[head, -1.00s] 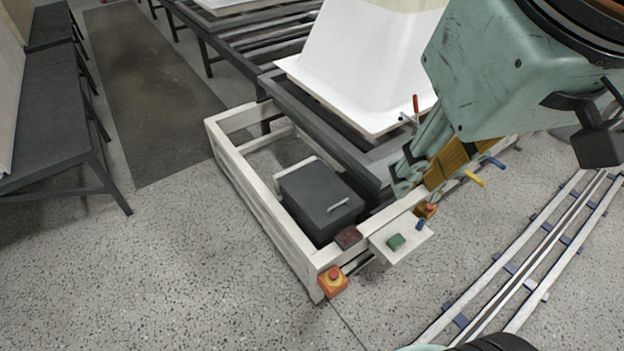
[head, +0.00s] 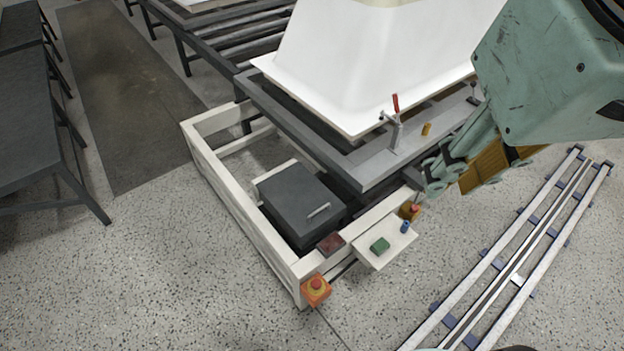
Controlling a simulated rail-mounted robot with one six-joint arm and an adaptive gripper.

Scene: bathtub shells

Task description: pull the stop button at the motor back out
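A second small red-topped orange button (head: 410,210) sits on the frame's right rail, beside a white shelf. The dark motor box (head: 300,203) with a light handle lies inside the frame, between and behind them. My gripper (head: 421,184), with teal fingers, is just above and behind the second button and seems apart from it. Its fingertips overlap in this view, so its opening is unclear. I cannot tell whether either button is pressed in.
The white shelf (head: 392,248) carries a green block (head: 380,244) and a blue knob (head: 405,227). A dark red box (head: 331,243) sits on the frame. A red-handled clamp (head: 395,118) stands by the white tub shell (head: 370,65). Floor rails (head: 515,270) run at right. The front left floor is clear.

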